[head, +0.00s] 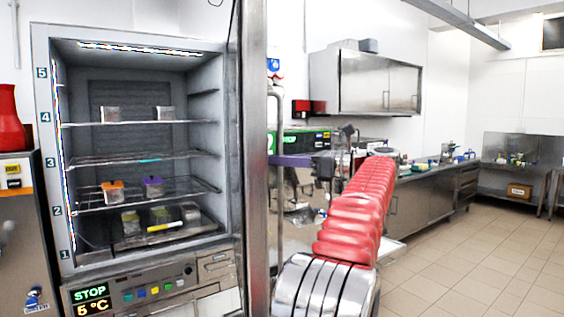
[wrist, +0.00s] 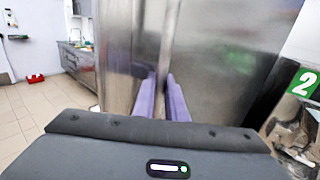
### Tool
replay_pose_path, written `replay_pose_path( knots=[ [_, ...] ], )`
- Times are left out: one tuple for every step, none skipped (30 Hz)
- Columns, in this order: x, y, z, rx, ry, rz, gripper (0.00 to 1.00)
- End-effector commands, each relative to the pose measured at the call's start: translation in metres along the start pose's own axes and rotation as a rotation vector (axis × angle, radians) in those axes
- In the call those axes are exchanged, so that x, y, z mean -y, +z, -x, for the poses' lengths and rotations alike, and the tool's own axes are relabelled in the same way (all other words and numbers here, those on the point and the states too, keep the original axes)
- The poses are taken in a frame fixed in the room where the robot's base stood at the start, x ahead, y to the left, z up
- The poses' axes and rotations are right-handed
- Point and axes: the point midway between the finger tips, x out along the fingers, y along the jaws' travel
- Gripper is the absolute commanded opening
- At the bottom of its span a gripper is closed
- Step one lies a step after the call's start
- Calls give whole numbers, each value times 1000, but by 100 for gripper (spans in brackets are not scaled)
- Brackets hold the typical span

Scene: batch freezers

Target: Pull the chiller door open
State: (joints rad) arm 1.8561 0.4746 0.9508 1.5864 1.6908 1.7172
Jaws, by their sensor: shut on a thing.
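The chiller (head: 140,150) stands on the left in the head view with its lit, shelved inside in plain sight. Its steel door (head: 252,150) is swung wide open and shows nearly edge-on. The upright bar handle (head: 279,120) is on the door's outer face. My gripper (head: 290,160) is at this handle, its purple fingers reaching in from the right. In the wrist view the fingers (wrist: 162,90) are shut on the handle (wrist: 170,40), in front of the brushed steel door (wrist: 225,60). The exact finger contact is partly hidden.
Small tubs with coloured lids (head: 113,190) stand on the chiller's lower shelves. A control panel (head: 150,287) reads STOP and 5 °C. A steel counter (head: 425,200) runs along the wall at right. The tiled floor (head: 480,265) at right is clear.

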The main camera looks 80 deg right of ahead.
Motion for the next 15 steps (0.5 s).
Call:
replay_pose_path(
  knots=[
    [3, 2, 2, 6, -10, 3, 0],
    [3, 2, 3, 6, -13, 3, 0],
    [4, 3, 4, 6, -15, 3, 0],
    [4, 3, 6, 6, -17, 3, 0],
    [5, 3, 6, 6, -19, 3, 0],
    [5, 3, 8, 6, -21, 3, 0],
    [6, 3, 8, 6, -22, 3, 0],
    [6, 3, 9, 6, -23, 3, 0],
    [6, 3, 9, 6, -24, 3, 0],
    [6, 3, 10, 6, -25, 3, 12],
    [6, 3, 10, 6, -25, 3, 14],
    [6, 2, 11, 6, -25, 3, 17],
    [6, 2, 11, 5, -25, 2, 19],
    [6, 2, 11, 5, -25, 2, 21],
    [6, 2, 11, 5, -25, 2, 24]
  ],
)
